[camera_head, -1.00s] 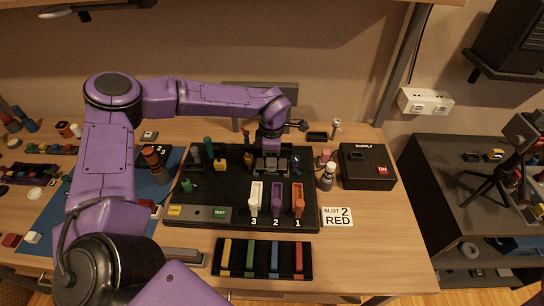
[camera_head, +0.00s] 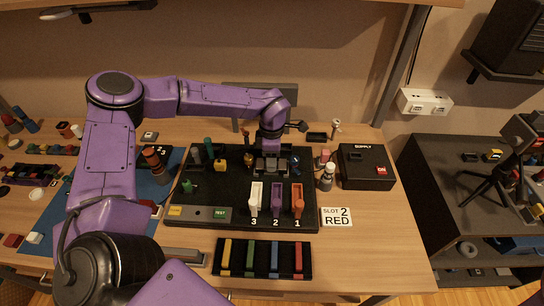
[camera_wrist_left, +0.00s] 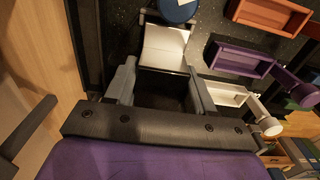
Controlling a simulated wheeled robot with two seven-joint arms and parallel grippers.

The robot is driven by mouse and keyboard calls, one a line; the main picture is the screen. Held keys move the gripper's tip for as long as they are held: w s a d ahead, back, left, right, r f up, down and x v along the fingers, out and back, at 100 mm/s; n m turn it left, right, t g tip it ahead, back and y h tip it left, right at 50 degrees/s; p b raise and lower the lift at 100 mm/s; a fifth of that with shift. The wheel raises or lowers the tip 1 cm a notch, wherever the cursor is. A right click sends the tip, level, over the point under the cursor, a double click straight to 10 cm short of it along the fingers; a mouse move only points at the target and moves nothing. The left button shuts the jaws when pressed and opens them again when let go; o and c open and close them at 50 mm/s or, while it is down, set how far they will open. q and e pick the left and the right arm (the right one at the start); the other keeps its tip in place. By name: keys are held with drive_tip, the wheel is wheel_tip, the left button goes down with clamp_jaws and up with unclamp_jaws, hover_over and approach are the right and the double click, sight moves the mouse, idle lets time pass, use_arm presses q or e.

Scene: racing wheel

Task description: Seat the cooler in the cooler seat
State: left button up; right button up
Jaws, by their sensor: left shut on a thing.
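My left gripper (camera_head: 270,160) points down over the back middle of the black board (camera_head: 196,193). In the left wrist view, my left gripper (camera_wrist_left: 162,78) is shut on a pale grey block (camera_wrist_left: 163,46), which looks like the cooler. The block lies between and just beyond the fingertips, low over the board. The gripper largely covers it in the head view. The cooler seat cannot be made out, and I cannot tell whether the block is seated. My right gripper is not in view.
White (camera_head: 256,196), purple (camera_head: 277,198) and orange (camera_head: 298,198) slots stand in front of the gripper. A tray of coloured bars (camera_head: 219,268) lies nearer. A black supply box (camera_head: 360,160) stands at right. A blue round part (camera_wrist_left: 178,9) is close to the block.

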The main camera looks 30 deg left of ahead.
use_arm(q)
drive_tip(key=shift+f+b, duration=0.5)
drive_tip(key=shift+f, duration=0.4)
drive_tip(key=o, duration=1.3)
drive_tip(key=shift+r, duration=0.1)
wheel_tip(320, 180, up, 10)
drive_tip(key=shift+r+b, duration=0.25)
drive_tip(key=shift+b, duration=0.65)
